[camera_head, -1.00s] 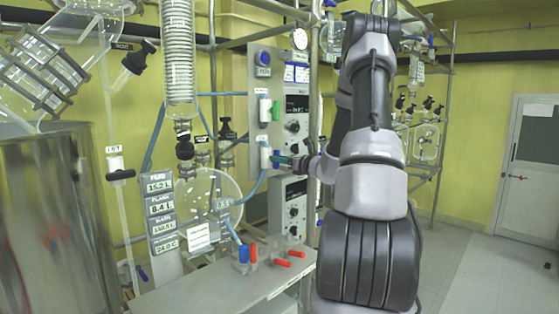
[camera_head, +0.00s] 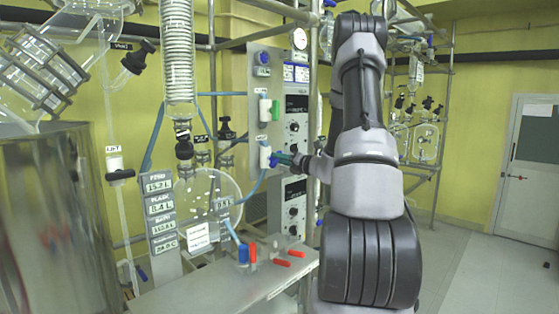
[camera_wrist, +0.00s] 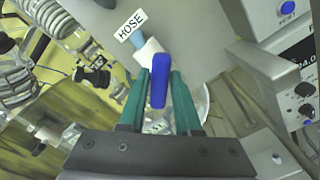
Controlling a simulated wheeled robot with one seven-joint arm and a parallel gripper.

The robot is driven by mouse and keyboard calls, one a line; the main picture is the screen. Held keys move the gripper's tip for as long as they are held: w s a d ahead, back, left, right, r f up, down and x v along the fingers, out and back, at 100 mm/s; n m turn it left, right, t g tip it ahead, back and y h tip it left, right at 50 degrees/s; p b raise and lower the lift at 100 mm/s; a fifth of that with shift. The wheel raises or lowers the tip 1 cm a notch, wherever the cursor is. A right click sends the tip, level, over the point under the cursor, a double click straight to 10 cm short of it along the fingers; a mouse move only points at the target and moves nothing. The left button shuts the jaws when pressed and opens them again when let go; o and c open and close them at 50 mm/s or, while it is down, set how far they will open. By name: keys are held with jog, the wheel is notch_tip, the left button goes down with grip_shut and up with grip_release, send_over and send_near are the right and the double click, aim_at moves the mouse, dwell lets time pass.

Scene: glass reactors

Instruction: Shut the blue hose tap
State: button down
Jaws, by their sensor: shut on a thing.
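The blue hose tap handle (camera_wrist: 159,82) is between the green fingers of my gripper (camera_wrist: 158,98) in the wrist view. The fingers are shut on it. The handle projects toward the wrist camera from a white valve body (camera_wrist: 148,50), beside a label reading HOSE (camera_wrist: 130,27). In the head view the white valve body (camera_head: 265,155) is on the grey panel, and a bit of the blue handle (camera_head: 274,160) shows at the tips of my gripper (camera_head: 281,158). My forearm is to the right of it.
A similar white valve with a green handle (camera_head: 275,110) is just above on the panel. Control boxes with knobs (camera_head: 294,126) are close on the right. A blue hose (camera_head: 254,188) runs below the tap. A bench (camera_head: 220,285) with red and blue taps stands below.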

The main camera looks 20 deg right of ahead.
jog(key=m, duration=0.8)
jog(key=shift+d+f+m, duration=0.15)
jog(key=shift+f+m, duration=0.1)
jog(key=shift+m, duration=0.15)
dwell(0.4)
jog(key=c, duration=0.7)
grip_release()
jog(key=v, duration=1)
jog(key=shift+s+d, duration=0.1)
jog(key=shift+s, duration=0.3)
